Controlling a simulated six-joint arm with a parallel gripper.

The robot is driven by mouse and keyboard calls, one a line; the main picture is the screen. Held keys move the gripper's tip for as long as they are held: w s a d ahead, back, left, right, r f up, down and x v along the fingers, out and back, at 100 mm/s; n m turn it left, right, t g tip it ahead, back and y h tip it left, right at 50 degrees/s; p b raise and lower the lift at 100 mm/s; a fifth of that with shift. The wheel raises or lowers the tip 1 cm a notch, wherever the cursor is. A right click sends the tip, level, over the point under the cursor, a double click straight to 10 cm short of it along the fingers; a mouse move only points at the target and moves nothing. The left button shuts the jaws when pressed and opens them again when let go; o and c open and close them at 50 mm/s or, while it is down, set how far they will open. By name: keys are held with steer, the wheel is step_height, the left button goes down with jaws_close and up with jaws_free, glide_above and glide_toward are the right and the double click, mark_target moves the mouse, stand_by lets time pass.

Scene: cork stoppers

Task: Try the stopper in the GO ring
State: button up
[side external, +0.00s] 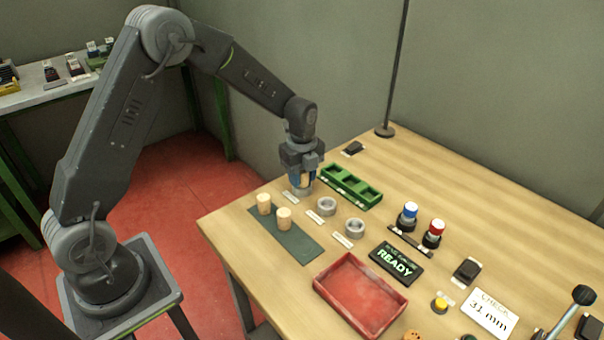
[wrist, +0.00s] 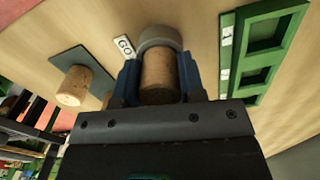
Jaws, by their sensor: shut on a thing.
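My gripper (side external: 303,182) is shut on a cork stopper (wrist: 158,76), with its blue fingers on both sides of it. The stopper also shows between the fingers in the side view (side external: 305,181). The grey GO ring (wrist: 158,38) lies at the stopper's far end in the wrist view, beside a small label reading GO (wrist: 124,47). In the side view my gripper hides most of this ring. I cannot tell whether the stopper's end is inside the ring or just above it.
Two corks (side external: 264,204) (side external: 284,218) stand on a dark mat (side external: 294,243). Two more grey rings (side external: 327,206) (side external: 355,227) sit nearby. A green tray with compartments (side external: 350,186) is close by. A red tray (side external: 360,294) and a READY display (side external: 397,263) are nearer the front.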

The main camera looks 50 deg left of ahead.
steer(key=o, duration=1)
steer(key=shift+f, duration=0.1)
step_height(320, 180, up, 14)
steer(key=shift+f, duration=0.1)
stand_by(0.6)
steer(key=s+d+r+n+t, duration=0.2)
steer(key=s+n, duration=0.4)
steer(key=s, duration=0.2)
steer(key=s+d+r+n+t, duration=0.1)
steer(key=s+d+r+n, duration=0.1)
steer(key=s+n, duration=0.5)
steer(key=s+d+r+n+t, duration=0.2)
steer(key=s+n, duration=0.4)
steer(key=s, duration=0.4)
steer(key=shift+s+d+r+n+t, duration=0.3)
steer(key=shift+s+r+n, duration=0.1)
steer(key=shift+r, duration=0.2)
